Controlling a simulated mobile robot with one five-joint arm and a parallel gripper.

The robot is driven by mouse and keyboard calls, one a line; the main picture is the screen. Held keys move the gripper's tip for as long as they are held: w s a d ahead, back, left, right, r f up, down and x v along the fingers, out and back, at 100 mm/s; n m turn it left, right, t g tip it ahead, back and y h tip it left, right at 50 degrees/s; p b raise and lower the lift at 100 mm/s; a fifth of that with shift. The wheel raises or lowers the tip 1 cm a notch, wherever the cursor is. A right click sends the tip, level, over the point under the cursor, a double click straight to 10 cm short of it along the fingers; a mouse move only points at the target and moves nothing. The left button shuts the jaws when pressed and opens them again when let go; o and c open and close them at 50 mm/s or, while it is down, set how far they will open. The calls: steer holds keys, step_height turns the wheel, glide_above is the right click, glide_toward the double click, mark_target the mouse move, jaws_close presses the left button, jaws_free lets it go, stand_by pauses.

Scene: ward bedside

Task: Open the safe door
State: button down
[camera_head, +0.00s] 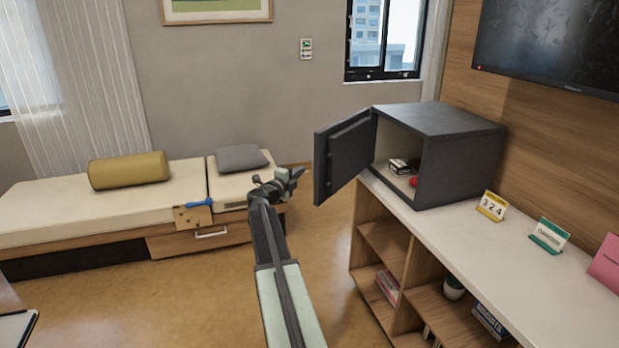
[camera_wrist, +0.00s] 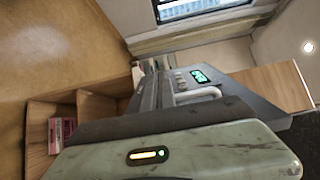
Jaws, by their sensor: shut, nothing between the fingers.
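The dark grey safe (camera_head: 463,155) stands on the white counter top, and its door (camera_head: 343,155) is swung wide open to the left. The inside of the safe shows, with a small black-and-white item (camera_head: 403,165) and a red item (camera_head: 413,181) on its floor. My gripper (camera_head: 297,174) is shut and empty, just left of the door's outer face, with a small gap in the picture. In the wrist view the door's outer face (camera_wrist: 170,88) shows a lit green keypad display (camera_wrist: 201,76) and a pale handle (camera_wrist: 198,95). My own pale green arm part hides the lower wrist view.
The counter (camera_head: 540,275) holds a yellow calendar block (camera_head: 492,206), a green-framed sign (camera_head: 550,236) and a pink card (camera_head: 607,262). Open shelves lie below. A low bed (camera_head: 75,205) with cushions stands at the left. The floor between bed and counter is clear.

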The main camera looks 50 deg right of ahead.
steer(key=w+d, duration=0.2)
steer(key=w, duration=0.5)
steer(key=shift+d, duration=0.25)
stand_by(0.7)
